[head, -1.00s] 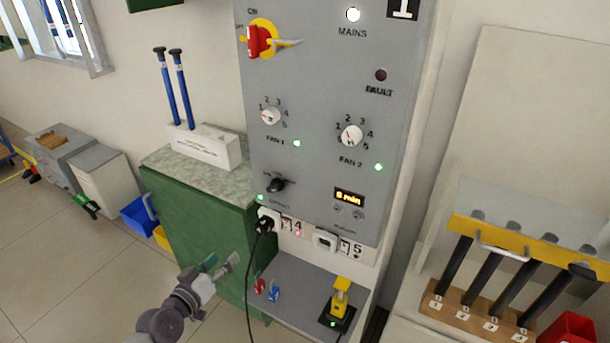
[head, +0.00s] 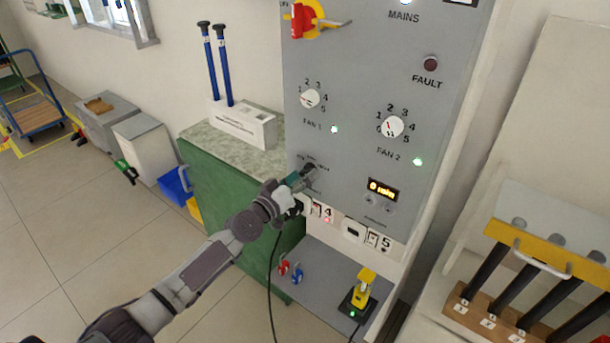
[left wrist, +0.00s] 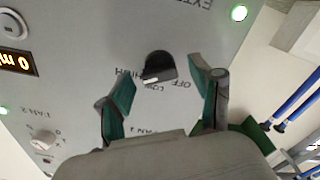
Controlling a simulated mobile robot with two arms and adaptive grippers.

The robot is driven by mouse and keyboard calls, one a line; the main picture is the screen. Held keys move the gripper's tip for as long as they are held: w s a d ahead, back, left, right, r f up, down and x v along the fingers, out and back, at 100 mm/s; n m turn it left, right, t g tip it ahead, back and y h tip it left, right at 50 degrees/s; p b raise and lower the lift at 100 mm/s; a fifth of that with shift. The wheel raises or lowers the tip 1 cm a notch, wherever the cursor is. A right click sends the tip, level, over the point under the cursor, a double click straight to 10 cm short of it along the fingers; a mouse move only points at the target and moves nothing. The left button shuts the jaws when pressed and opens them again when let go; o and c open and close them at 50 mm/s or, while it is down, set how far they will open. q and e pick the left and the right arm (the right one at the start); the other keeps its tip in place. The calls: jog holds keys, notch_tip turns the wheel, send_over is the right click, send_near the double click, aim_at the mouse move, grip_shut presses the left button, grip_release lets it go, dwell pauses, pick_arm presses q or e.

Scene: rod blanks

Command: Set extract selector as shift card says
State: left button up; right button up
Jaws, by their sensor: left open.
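The extract selector (left wrist: 160,66) is a black knob with a white mark on the grey panel. In the left wrist view, where the panel looks upside down, OFF, LOW and HIGH are printed around it. The white mark points toward the LOW lettering. My left gripper (left wrist: 164,82) is open, with one green-padded finger on each side of the knob; I cannot tell whether either touches it. In the head view my left gripper (head: 303,179) is at the panel's lower left and hides most of the selector. I see no readable shift card. My right gripper is out of view.
FAN 1 dial (head: 310,98) and FAN 2 dial (head: 392,127) are above the selector. A lit timer display (head: 383,190) is to its right. A black cable (head: 270,275) hangs below. A shelf (head: 325,283) holds a yellow device (head: 363,288) and small red and blue items.

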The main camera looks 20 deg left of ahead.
pick_arm(q)
jog(key=shift+x, duration=0.8)
jog(key=c, duration=1.2)
jog(key=shift+o, duration=0.2)
jog(key=shift+n, duration=0.3)
jog(key=n+b, duration=0.1)
jog(key=n, duration=1)
